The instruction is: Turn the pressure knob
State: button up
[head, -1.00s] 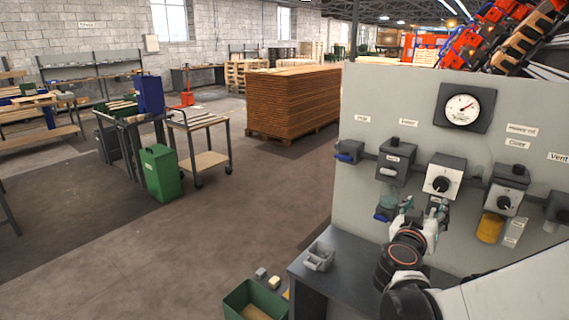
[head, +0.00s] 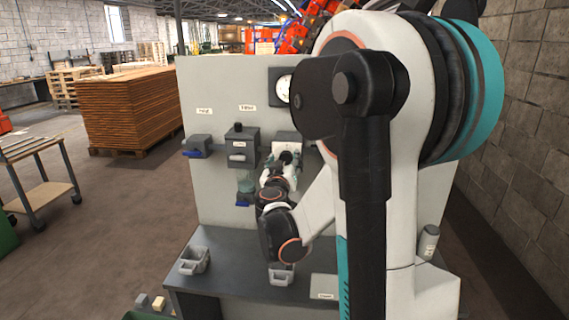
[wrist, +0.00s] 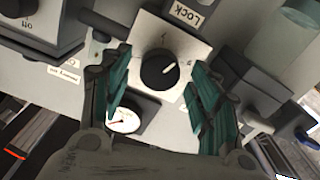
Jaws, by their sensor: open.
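A round black knob (wrist: 160,70) with a white pointer line sits on a square white plate (wrist: 150,30) in the wrist view. My gripper (wrist: 160,60) is open, with one teal finger on each side of the knob. Gaps show between the fingers and the knob in the picture; I cannot tell the depth. In the head view the knob (head: 286,157) and its box (head: 288,137) are on the grey panel, with my gripper just in front and partly hiding them. No pressure label is readable.
A round gauge (head: 283,88) is above the knob box, half hidden by my arm. Dark boxes (head: 242,147) and a blue-handled fitting (head: 196,146) are to the left. A dark bench (head: 225,290) with a grey holder (head: 194,261) stands below. A block wall is at right.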

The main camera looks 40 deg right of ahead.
jog(key=shift+w+d, duration=0.35)
jog(key=shift+d, duration=0.05)
jog(key=c, duration=1.1)
jog(key=shift+o, duration=0.2)
